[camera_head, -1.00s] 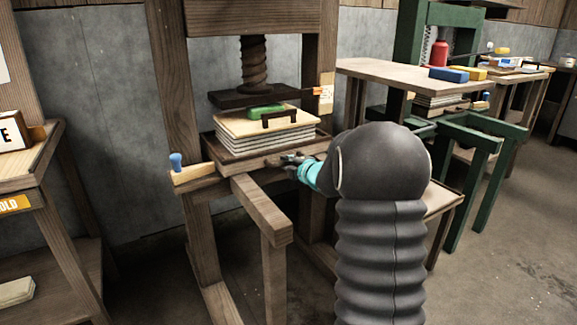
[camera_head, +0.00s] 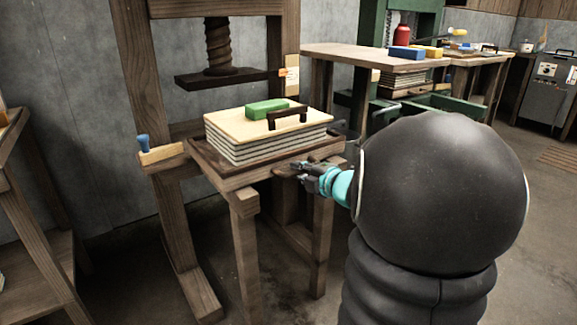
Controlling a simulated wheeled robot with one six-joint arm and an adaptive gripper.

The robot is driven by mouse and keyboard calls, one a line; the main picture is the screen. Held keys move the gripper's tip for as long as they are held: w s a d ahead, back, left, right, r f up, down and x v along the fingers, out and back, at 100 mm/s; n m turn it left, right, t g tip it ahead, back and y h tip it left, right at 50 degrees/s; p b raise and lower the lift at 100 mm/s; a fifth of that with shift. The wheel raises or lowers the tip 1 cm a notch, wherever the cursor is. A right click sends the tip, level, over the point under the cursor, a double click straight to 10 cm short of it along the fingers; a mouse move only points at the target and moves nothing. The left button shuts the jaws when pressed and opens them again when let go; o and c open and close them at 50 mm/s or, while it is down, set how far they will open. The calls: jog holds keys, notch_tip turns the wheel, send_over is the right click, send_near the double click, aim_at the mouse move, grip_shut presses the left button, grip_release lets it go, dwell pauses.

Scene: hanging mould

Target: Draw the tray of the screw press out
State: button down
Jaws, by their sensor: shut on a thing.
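The screw press has a wooden frame with a dark vertical screw (camera_head: 219,47) and a dark plate (camera_head: 222,78) under it. Its tray (camera_head: 212,166), a brown wooden board with a low rim, sits out in front of the screw and plate, over the wooden rails. On the tray lies a stack of grey and white layers (camera_head: 265,148) topped by a pale board with a dark handle (camera_head: 287,117). A green block (camera_head: 267,107) lies on the board. My gripper (camera_head: 298,168) is shut at the tray's front edge, on its handle, which the fingers mostly hide.
A wooden table (camera_head: 372,54) with blue and yellow blocks and a red bottle (camera_head: 401,38) stands behind right, near a green press (camera_head: 372,25). A wooden shelf (camera_head: 30,215) stands at left.

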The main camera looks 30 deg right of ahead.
jog(key=shift+v, duration=0.8)
jog(key=shift+f, duration=0.2)
jog(key=c, duration=1.4)
grip_release()
jog(key=shift+o, duration=0.2)
jog(key=v, duration=1.2)
jog(key=shift+a, duration=0.1)
